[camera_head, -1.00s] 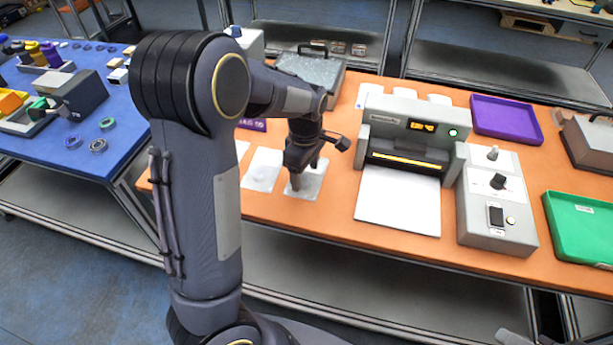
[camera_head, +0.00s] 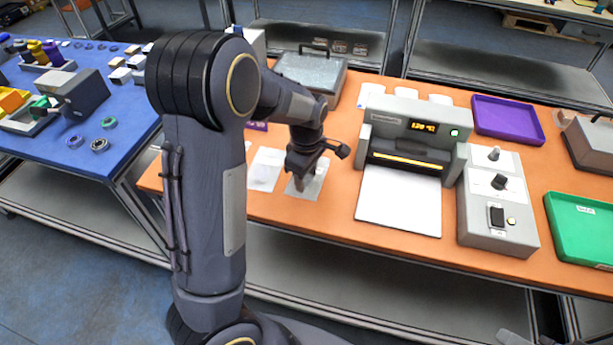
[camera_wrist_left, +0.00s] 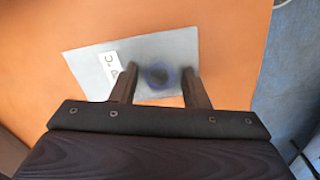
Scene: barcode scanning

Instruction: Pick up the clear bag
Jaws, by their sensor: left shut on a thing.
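The clear bag (camera_head: 314,186) lies flat near the front edge of the orange table. In the left wrist view the bag (camera_wrist_left: 178,47) looks pale grey, with a white label with dark lettering and a blurred dark blue round thing in it. My left gripper (camera_head: 301,184) points down over the bag. In the left wrist view its fingers (camera_wrist_left: 160,72) stand on either side of the dark round thing, shut on the bag. The fingers hide part of the bag. My right gripper's jaws are not seen.
A second clear bag (camera_head: 264,172) lies just left. A grey machine (camera_head: 410,138) with a lit display and white plate (camera_head: 398,205) stands right. Further right are a control box (camera_head: 497,225), purple tray (camera_head: 507,122) and green tray (camera_head: 585,228). A grey case (camera_head: 312,72) stands behind.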

